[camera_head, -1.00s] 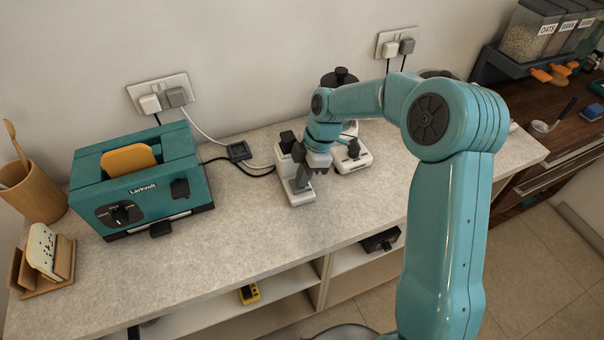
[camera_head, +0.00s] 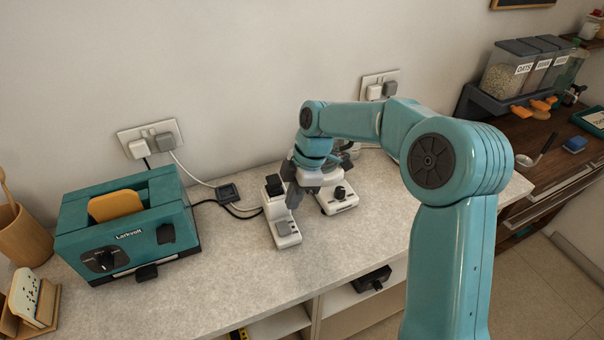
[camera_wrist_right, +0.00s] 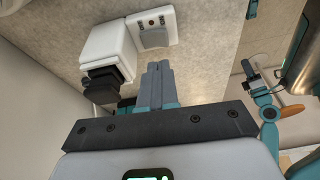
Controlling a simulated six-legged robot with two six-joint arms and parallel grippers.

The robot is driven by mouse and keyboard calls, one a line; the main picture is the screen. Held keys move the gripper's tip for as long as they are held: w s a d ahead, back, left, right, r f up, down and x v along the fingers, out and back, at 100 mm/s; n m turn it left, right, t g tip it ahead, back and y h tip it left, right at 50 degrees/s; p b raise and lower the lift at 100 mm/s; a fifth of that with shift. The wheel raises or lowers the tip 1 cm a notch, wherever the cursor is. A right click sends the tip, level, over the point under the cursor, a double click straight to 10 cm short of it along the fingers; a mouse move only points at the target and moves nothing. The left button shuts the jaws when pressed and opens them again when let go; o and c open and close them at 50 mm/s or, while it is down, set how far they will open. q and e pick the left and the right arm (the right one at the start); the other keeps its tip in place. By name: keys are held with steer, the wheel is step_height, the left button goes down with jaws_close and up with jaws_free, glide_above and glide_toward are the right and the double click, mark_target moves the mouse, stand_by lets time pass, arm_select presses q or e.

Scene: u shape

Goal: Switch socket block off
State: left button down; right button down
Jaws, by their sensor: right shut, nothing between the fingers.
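A small black block (camera_head: 228,192) with cables running to it lies on the counter right of the toaster; it looks like the socket block, but I cannot be sure, and its switch is too small to read. A white appliance (camera_head: 284,228) with a black top and a grey pad stands right of it. My right gripper (camera_head: 293,199) is shut and empty, pointing down beside this appliance. In the right wrist view its fingers (camera_wrist_right: 159,68) are together near the appliance's low base (camera_wrist_right: 153,28). I cannot tell whether they touch it. My left gripper is not in view.
A teal toaster (camera_head: 128,230) stands at the left. A second white appliance (camera_head: 338,202) with a black knob stands close right of my gripper. Wall sockets (camera_head: 150,138) with plugs are behind. The front of the counter (camera_head: 200,290) is clear.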

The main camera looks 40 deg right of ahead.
steer(key=v, duration=0.6)
steer(key=shift+w, duration=0.45)
steer(key=shift+r, duration=0.1)
steer(key=shift+s, duration=0.1)
